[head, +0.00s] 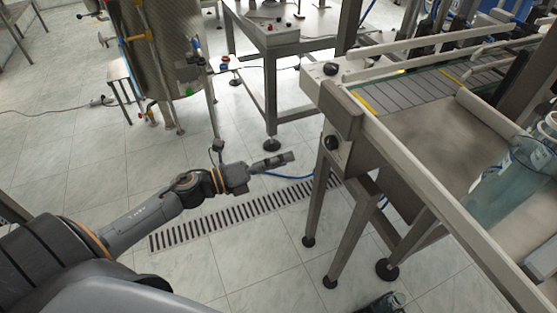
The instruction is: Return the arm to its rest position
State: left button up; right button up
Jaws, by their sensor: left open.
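My left arm reaches in from the lower left of the head view. Its left gripper (286,158) is held out over the tiled floor, left of the conveyor frame. The gripper is open, and I see nothing between its fingers. It is apart from the conveyor and from the machine behind it. My right gripper does not show.
A conveyor (420,95) with a metal frame and legs fills the right side. A translucent greenish container (500,190) is at the far right. A metal table (262,42) and a cylindrical machine (160,55) stand behind. A drain grate (200,227) crosses the open floor.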

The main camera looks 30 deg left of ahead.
pick_arm(q)
jog(key=shift+s, duration=0.1)
dwell(0.4)
